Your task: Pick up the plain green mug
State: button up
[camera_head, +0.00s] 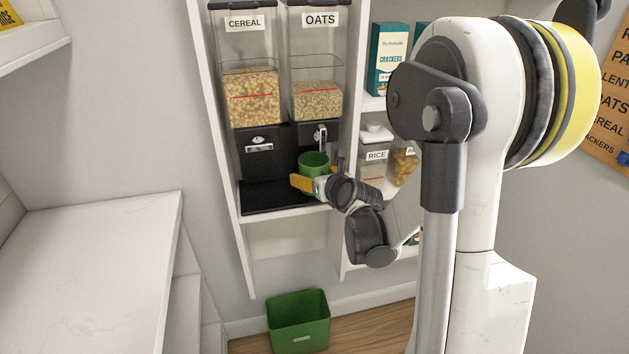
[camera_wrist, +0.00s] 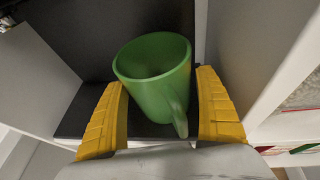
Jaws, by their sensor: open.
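The plain green mug (camera_head: 313,163) stands upright on the black base of the dispenser shelf, below the oats dispenser. In the wrist view the green mug (camera_wrist: 158,82) looks empty, and its handle points toward my gripper. My gripper (camera_wrist: 163,110) is open, with one yellow finger to the left of the mug's near side and one to the right.
Cereal (camera_head: 251,85) and oats (camera_head: 317,80) dispensers stand above the black base (camera_head: 262,198). A shelf wall is close on the right, with a rice container (camera_head: 373,168) beyond it. A green bin (camera_head: 299,322) is on the floor. The white counter (camera_head: 90,265) at left is clear.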

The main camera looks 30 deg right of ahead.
jog(key=c, duration=1.2)
jog(key=shift+r, duration=0.1)
